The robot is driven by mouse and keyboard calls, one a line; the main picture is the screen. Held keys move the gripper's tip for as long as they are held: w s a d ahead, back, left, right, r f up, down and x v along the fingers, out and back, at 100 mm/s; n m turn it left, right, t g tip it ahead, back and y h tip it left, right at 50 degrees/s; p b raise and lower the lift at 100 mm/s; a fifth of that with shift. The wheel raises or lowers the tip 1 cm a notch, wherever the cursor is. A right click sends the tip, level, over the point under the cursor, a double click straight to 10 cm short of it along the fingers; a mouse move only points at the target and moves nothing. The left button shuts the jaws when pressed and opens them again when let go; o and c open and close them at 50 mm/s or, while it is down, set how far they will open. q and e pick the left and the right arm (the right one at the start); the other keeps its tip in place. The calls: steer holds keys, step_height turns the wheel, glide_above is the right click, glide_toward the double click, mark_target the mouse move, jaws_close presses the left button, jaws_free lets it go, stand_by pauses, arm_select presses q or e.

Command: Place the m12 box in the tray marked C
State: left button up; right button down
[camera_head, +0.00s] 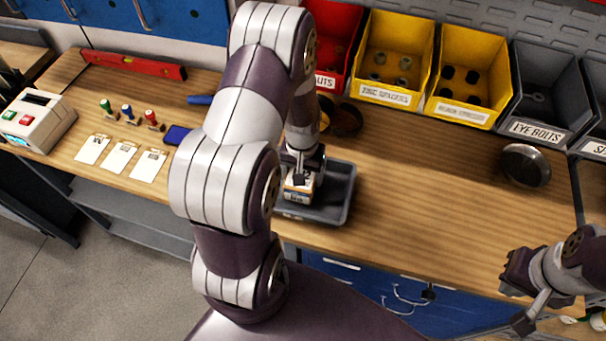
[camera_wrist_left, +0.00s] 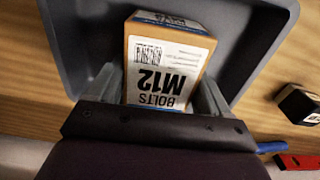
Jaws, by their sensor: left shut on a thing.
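The M12 box (camera_wrist_left: 168,62) is orange-tan with a white "BOLTS M12" label. My left gripper (camera_wrist_left: 160,100) is shut on it, one finger on each side. In the head view the box (camera_head: 298,190) is at the left part of a grey tray (camera_head: 349,190), within its outline; whether it touches the tray floor I cannot tell. The tray's wall (camera_wrist_left: 68,45) also shows around the box in the left wrist view. My right gripper (camera_head: 520,296) is open and empty near the bench's front right.
Red (camera_head: 333,42), yellow (camera_head: 395,55) and dark bins (camera_head: 545,90) line the back. A round metal dish (camera_head: 525,165) lies at right. The bench right of the tray is clear.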

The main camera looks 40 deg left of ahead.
arm_select(q)
steer(key=shift+s+d+f, duration=0.1)
steer(key=shift+s+f, duration=0.1)
steer(key=shift+f, duration=0.45)
steer(key=shift+s+f, duration=0.15)
steer(key=shift+f, duration=0.3)
arm_select(e)
steer(key=shift+s+r, duration=0.35)
steer(key=shift+r, duration=0.15)
steer(key=shift+w+f, duration=0.1)
arm_select(q)
steer(key=shift+f, duration=0.25)
steer(key=o, duration=1.3)
steer(key=shift+r, duration=0.1)
steer(key=shift+o, duration=0.2)
